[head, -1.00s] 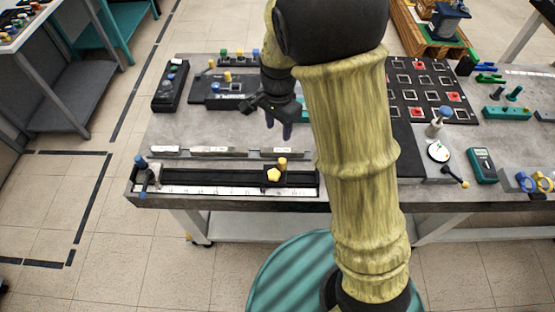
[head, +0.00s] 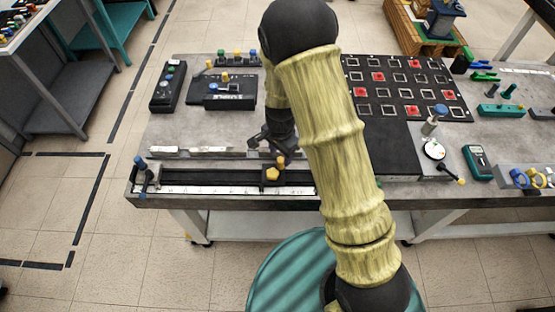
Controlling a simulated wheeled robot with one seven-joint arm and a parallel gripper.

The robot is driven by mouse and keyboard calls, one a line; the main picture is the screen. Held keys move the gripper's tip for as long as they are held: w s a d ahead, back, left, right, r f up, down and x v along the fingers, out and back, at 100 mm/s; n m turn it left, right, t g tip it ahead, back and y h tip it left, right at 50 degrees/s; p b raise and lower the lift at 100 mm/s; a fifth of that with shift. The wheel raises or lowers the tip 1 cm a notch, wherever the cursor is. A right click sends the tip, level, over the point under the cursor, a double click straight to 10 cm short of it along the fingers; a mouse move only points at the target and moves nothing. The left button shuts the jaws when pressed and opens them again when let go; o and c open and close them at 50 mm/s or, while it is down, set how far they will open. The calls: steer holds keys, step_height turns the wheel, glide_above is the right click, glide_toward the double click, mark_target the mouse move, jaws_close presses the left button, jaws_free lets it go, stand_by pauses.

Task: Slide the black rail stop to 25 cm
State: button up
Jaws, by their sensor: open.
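The rail (head: 215,178) runs along the table's front left edge, with a white scale strip (head: 210,190) below its black channel. The black rail stop (head: 263,180) sits on it right of the middle, with a yellow pentagon on its front and an orange-yellow post (head: 281,161) on top. The scale marks are too small to read. My gripper (head: 281,154) is open, pointing down at the post. I cannot tell whether its fingers are around the post or just behind it.
A blue-knobbed lever (head: 141,163) stands at the rail's left end. Light blocks (head: 205,150) lie on a strip behind the rail. A black panel with red squares (head: 410,88) and a round white gauge (head: 434,150) are to the right.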

mark_target(280, 159)
step_height(280, 159, down, 4)
steer(key=shift+s+r, duration=0.1)
steer(key=shift+r, duration=0.1)
steer(key=shift+d+f, duration=0.25)
steer(key=shift+f, duration=0.15)
steer(key=shift+a, duration=0.1)
steer(key=shift+c, duration=0.3)
steer(key=shift+a, duration=0.1)
jaws_close()
